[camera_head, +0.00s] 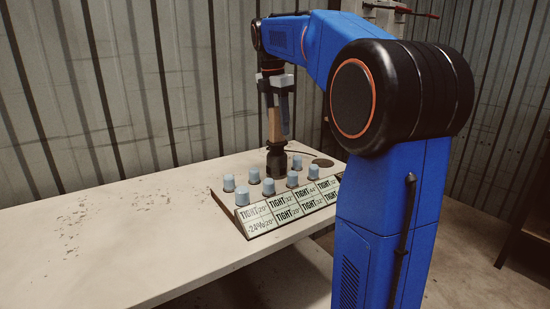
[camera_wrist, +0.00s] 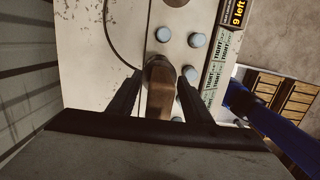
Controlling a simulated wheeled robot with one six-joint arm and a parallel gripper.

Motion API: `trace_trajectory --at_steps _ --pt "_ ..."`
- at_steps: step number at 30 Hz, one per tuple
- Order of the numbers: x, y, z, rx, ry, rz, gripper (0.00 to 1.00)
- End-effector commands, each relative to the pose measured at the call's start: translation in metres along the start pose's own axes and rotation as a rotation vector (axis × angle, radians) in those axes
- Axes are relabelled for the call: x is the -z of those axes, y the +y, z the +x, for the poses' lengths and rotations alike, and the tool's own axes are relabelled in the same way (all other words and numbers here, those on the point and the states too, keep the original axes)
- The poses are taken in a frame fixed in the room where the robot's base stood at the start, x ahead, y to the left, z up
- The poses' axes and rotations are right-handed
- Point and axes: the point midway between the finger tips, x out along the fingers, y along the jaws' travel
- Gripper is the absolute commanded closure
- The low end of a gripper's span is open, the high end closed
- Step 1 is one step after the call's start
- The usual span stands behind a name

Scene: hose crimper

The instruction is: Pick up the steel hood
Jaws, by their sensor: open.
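A dark, bell-shaped piece (camera_head: 276,160) with an upright wooden handle (camera_head: 275,125) stands on the labelled board. It looks most like the steel hood, but I cannot be sure from its dark surface. My gripper (camera_head: 277,132) points down over it. In the wrist view, my gripper (camera_wrist: 161,80) is open, with one finger on each side of the brown handle (camera_wrist: 160,92). A gap shows at least on the right side. The hood's lower part is mostly hidden behind the handle in that view.
Several pale blue caps (camera_head: 242,196) stand around the hood on the board (camera_head: 223,191), close to my fingers. Green and white "TIGHT" labels (camera_head: 285,209) line its front. A dark disc (camera_head: 322,162) and a thin cable lie behind. The bench (camera_head: 120,240) is clear at left; a corrugated wall is behind.

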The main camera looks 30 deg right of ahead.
Motion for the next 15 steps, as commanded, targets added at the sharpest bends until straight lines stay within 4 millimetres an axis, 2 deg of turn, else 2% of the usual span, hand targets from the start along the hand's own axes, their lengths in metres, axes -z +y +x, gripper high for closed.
trace_trajectory --at_steps 7,8,13,15 --pt "-0.001 0.0006 0.0019 0.0 0.0 0.0 0.55" --pt "-0.001 0.0006 0.0019 0.0 0.0 0.0 0.59" --pt "-0.0009 0.0006 0.0017 0.0 0.0 0.0 1.0" --pt "-0.0009 0.0006 0.0017 0.0 0.0 0.0 1.0"
